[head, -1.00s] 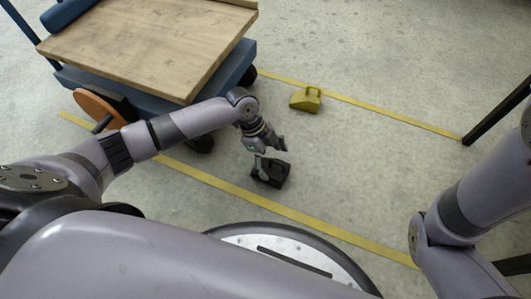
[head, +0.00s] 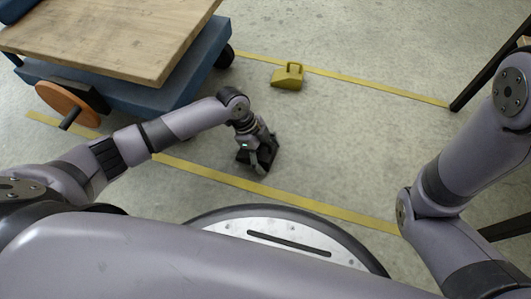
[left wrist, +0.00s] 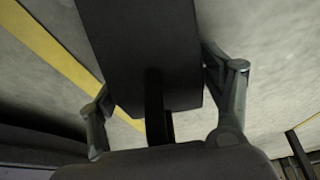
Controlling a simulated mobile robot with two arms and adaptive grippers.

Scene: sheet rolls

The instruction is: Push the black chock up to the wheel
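The black chock (head: 263,159) stands on the floor beyond the near yellow line, partly covered by my left gripper in the head view. My left gripper (head: 257,153) is down at it. In the left wrist view, a large dark block, seemingly the chock (left wrist: 140,40), fills the middle. The gripper's finger links (left wrist: 165,95) stand wide apart on either side of it, and the tips are hidden behind it. A black cart wheel (head: 224,55) shows at the cart's far right corner. My right gripper is out of view.
A blue cart with a wooden top (head: 110,35) stands at upper left, with an orange disc (head: 68,104) at its near side. A yellow chock (head: 288,76) sits by the far yellow line. A dark table leg (head: 487,68) is at right. The middle floor is clear.

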